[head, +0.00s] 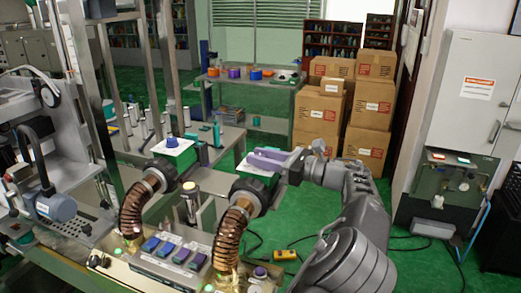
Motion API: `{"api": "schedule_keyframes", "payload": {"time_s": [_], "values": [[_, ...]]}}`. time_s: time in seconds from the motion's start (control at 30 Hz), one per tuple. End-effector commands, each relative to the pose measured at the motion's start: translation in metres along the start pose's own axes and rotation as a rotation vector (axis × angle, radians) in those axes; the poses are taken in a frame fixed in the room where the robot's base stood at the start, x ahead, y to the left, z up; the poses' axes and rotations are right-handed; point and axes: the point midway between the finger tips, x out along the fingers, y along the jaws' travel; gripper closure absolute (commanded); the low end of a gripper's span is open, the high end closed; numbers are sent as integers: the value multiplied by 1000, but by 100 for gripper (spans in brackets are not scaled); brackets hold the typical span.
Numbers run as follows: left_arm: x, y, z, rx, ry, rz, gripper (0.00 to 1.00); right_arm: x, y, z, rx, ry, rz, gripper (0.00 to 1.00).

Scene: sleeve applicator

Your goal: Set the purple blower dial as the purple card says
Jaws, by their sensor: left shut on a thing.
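I cannot read the dial's setting. I cannot make out a purple card with readable marks. My right gripper is not in view.
A grey panel (150,262) with several blue and purple pieces sits between the copper hoses (232,228). A purple knob (260,272) is to its right. Stacked cartons (318,115) and a shelf trolley (245,84) stand behind.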

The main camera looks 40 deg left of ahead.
Motion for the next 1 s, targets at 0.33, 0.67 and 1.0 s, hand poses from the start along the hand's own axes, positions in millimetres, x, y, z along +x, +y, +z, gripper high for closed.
{"api": "schedule_keyframes", "payload": {"time_s": [0.33,0.67,1.0], "values": [[0,-1,1,0,-4,101,100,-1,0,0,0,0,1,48],[0,-1,1,0,0,111,100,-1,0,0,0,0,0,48],[0,0,0,0,0,112,50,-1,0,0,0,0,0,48]]}}
